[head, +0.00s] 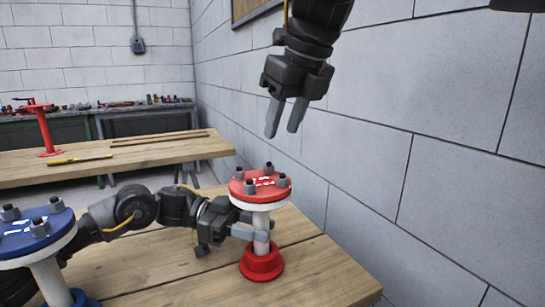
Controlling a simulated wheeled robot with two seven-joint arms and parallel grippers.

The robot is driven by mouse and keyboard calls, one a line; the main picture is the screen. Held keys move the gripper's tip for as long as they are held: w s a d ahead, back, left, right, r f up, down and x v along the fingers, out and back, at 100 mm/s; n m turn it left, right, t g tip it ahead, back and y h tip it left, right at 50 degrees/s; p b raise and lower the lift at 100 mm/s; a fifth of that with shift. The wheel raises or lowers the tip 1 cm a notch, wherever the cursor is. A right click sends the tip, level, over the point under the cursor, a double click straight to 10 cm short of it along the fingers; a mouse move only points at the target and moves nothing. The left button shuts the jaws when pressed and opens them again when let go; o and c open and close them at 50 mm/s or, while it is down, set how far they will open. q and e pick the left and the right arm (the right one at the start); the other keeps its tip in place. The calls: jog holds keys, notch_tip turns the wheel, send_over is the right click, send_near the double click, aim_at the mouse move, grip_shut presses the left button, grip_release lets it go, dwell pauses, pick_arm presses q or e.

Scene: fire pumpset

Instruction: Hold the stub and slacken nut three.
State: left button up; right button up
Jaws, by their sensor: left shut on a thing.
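A red round flange (265,186) with a white rim sits on top of a pale upright pipe stub (261,222), which rises from a red base (261,262). Several grey nuts sit on bolts around the flange top; which is nut three I cannot tell, as the white markings are too small to read. My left gripper (258,237) comes in from the left and is shut on the stub below the flange. My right gripper (285,119) is above the flange, pointing down, its two fingers apart with nothing between them.
A blue flange (33,238) with its own nuts stands at the left of the wooden bench (205,281). A second bench (140,152) behind carries a red stand (43,130) and a yellow-handled tool (78,160). A block wall (370,150) is close on the right.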

aim_at(269, 166)
jog(key=x, duration=0.8)
